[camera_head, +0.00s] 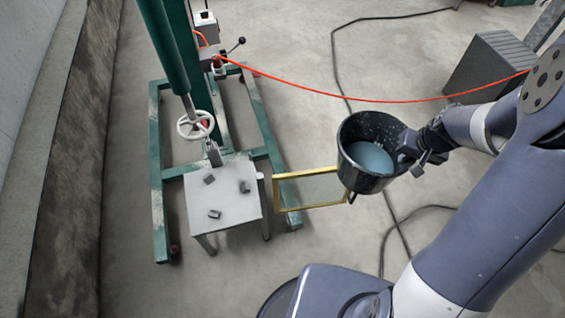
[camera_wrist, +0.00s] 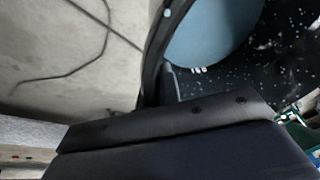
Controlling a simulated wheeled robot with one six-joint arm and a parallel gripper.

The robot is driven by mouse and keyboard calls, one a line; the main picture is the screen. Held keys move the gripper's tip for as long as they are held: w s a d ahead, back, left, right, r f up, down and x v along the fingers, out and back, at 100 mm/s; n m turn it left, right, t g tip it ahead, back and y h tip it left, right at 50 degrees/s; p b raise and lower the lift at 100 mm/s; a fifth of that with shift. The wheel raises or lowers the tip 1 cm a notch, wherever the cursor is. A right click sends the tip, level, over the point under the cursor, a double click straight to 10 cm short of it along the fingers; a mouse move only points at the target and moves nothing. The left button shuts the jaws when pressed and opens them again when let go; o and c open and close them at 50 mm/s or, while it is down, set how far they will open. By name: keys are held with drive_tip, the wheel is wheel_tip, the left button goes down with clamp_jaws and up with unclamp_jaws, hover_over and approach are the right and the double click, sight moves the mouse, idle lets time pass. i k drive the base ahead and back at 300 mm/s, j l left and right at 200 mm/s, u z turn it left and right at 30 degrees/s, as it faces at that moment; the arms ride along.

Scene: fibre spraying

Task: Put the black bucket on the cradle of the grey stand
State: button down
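The black bucket (camera_head: 366,150) hangs in the air right of the grey stand, roughly upright, with a blue-grey content inside. My gripper (camera_head: 408,152) is at its right side and appears shut on the bucket's wall or a fitting there; the fingertips are partly hidden. In the wrist view the bucket (camera_wrist: 270,60) fills the upper right, close to the camera. The grey stand (camera_head: 232,206) is left of the bucket, a square-topped table on legs. Its cradle seems to be the three small dark blocks (camera_head: 244,187) on its top, with nothing resting on them.
A green wheeled frame (camera_head: 157,190) with a white handwheel (camera_head: 195,125) stands behind and around the stand. A yellow frame (camera_head: 308,205) is between stand and bucket. A red hose (camera_head: 400,101) runs across behind the bucket. A grey box (camera_head: 488,68) and black cables (camera_head: 334,60) lie on the floor.

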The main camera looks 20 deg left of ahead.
sight(224, 194)
drive_tip(key=k+j, duration=0.15)
drive_tip(key=j, duration=0.25)
drive_tip(key=k+j, duration=0.1)
drive_tip(key=j, duration=0.35)
drive_tip(key=k+j, duration=0.15)
drive_tip(key=j, duration=0.25)
drive_tip(key=k+j, duration=0.15)
drive_tip(key=j, duration=0.3)
drive_tip(key=k+j, duration=0.1)
drive_tip(key=j, duration=0.3)
drive_tip(key=k+u, duration=0.05)
